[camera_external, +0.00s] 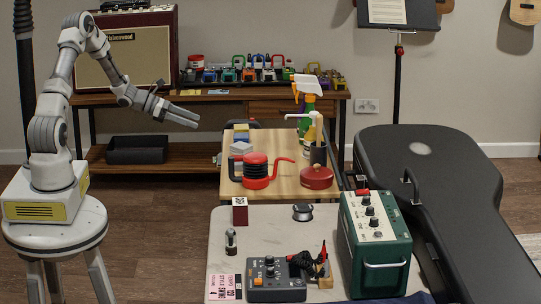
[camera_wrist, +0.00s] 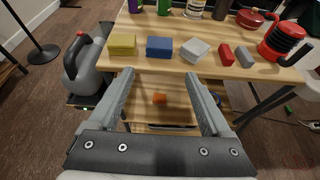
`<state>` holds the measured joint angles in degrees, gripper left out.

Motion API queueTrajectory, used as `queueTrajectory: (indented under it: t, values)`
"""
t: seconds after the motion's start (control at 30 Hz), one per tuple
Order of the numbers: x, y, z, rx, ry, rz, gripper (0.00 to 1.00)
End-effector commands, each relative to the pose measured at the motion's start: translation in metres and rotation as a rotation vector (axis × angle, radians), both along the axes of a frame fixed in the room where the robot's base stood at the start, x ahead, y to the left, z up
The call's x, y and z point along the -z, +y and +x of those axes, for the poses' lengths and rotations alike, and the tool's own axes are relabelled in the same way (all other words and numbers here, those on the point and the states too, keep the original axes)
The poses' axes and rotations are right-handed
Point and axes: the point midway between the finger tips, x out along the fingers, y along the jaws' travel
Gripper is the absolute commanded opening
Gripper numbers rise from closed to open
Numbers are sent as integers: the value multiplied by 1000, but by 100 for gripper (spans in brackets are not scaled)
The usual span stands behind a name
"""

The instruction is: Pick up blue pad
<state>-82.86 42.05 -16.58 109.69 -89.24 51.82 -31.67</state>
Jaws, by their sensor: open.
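The blue pad (camera_wrist: 159,47) lies near the edge of a wooden table (camera_wrist: 140,62) in the wrist view, between a yellow pad (camera_wrist: 122,44) on its left and a pale grey pad (camera_wrist: 194,49) on its right. In the external view the blue pad (camera_external: 241,135) shows small, close to the yellow one. My gripper (camera_wrist: 159,76) is open and empty, its two fingers spread on either side of the blue pad's line of sight, short of it. In the external view my gripper (camera_external: 190,116) hangs in the air left of the wooden table.
A small red block (camera_wrist: 226,54), a grey block (camera_wrist: 244,57) and a red-and-black object (camera_wrist: 280,39) stand to the right. Bottles line the back. A grey container (camera_wrist: 85,70) stands left of the table. An orange item (camera_wrist: 159,98) lies lower down.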

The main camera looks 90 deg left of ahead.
Motion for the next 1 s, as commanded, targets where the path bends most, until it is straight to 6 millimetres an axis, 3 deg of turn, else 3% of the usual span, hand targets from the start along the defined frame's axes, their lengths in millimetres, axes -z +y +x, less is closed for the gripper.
queueTrajectory:
  t: [0.5,0.8,1.0]
  values:
    - [40,-2,93,0,-2,-2,82]
    - [48,-2,116,1,-1,-1,82]
    - [57,-2,145,2,-1,-1,82]
